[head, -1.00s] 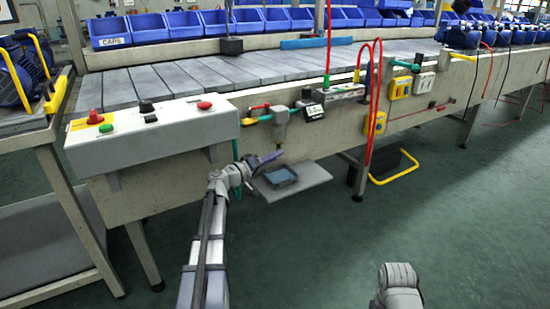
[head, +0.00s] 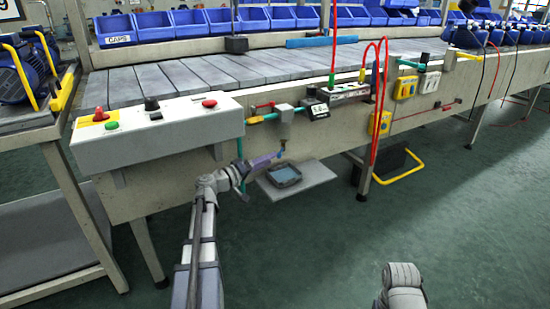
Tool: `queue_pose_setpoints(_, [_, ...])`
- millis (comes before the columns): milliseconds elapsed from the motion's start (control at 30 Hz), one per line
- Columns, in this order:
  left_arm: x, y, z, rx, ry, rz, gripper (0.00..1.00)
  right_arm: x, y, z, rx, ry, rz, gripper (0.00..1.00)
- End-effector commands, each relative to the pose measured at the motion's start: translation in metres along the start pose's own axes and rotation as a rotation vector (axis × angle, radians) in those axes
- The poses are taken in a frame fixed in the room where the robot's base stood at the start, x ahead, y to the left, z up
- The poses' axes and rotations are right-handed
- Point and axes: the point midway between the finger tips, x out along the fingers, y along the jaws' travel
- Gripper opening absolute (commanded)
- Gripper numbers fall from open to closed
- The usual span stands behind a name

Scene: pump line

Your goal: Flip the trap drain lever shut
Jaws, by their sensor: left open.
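The air-line trap (head: 286,115) is a grey unit on the bench's front rail, beside a small dark gauge display (head: 316,109). Its lower end hangs down to just above my left gripper. The drain lever is too small and too close to the gripper to make out, so I cannot tell its position. My left gripper (head: 277,155) has purplish fingers pointing right and slightly up, with the tips right under the trap. It looks open, and contact with the lever cannot be seen. My right arm shows only as a pale link at the bottom right; its gripper is not visible.
A grey shelf (head: 312,180) with a dark tray (head: 284,175) sticks out below the trap. A control box (head: 160,135) with buttons is at the left. A red-handled valve (head: 265,106) is left of the trap. Red hoses (head: 376,120) hang at the right.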

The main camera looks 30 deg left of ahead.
Motion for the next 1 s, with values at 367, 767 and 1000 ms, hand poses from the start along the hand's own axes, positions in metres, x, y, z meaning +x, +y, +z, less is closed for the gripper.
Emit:
queue_pose_setpoints(367, [-0.024, 0.000, 0.000, 0.000, 0.000, 0.000, 0.57, 0.000, 0.000, 0.000, 0.000, 0.000, 0.000, 0.56])
queue_pose_setpoints(767, [-0.023, 0.000, 0.000, 0.000, 0.000, 0.000, 0.57, 0.000, 0.000, 0.000, 0.000, 0.000, 0.000, 0.56])
queue_pose_setpoints(1000, [0.008, 0.030, 0.060, 0.021, -0.180, -0.026, 0.57, -0.018, 0.002, 0.001, -0.001, 0.000, 0.000, 0.56])
